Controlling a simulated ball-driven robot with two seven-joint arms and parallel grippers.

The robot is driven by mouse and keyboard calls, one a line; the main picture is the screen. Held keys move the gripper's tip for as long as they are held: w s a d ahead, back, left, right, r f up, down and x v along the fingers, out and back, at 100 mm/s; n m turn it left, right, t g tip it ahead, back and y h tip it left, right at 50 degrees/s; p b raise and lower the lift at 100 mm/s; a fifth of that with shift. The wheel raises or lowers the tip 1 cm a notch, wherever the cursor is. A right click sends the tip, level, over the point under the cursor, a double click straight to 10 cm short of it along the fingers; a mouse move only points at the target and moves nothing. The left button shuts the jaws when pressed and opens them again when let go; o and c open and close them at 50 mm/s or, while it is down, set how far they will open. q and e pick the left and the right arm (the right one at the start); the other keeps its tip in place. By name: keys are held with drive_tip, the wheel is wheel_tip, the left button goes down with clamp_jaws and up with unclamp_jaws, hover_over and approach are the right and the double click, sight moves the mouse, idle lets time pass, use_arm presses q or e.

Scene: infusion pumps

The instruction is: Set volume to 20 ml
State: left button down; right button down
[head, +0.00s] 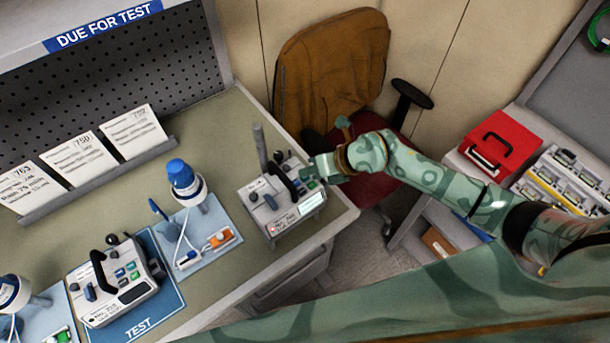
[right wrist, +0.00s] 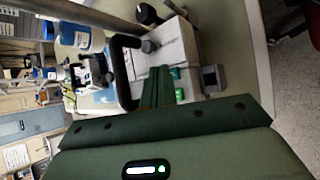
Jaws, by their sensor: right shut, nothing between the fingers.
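A white infusion pump (head: 268,217) with a black carry handle, a lit screen (head: 312,204) and green buttons stands near the right end of the bench. My right gripper (head: 312,172) is shut and empty at the pump's right side, by the green buttons. In the right wrist view its closed fingers (right wrist: 158,82) point at the pump (right wrist: 178,45), close to the green buttons (right wrist: 178,93). I cannot tell whether the tips touch a button. The screen's digits are too small to read. My left gripper is not in view.
A second pump (head: 128,300) sits on the blue TEST mat (head: 168,309). A blue-capped bottle (head: 181,177) stands on a light blue tray (head: 217,250). Cards (head: 82,160) lean at the back. A brown chair (head: 330,70) stands beyond the bench; a red box (head: 505,140) is at right.

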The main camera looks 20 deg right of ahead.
sight(310, 179)
drive_tip(key=shift+f, duration=0.5)
idle(0.3)
drive_tip(key=shift+r, duration=0.1)
drive_tip(key=shift+r+p, duration=0.8)
drive_tip(key=shift+r, duration=0.05)
drive_tip(key=shift+r, duration=0.1)
wheel_tip(310, 179, up, 5)
drive_tip(key=p, duration=0.5)
drive_tip(key=shift+d, duration=0.1)
idle(2.3)
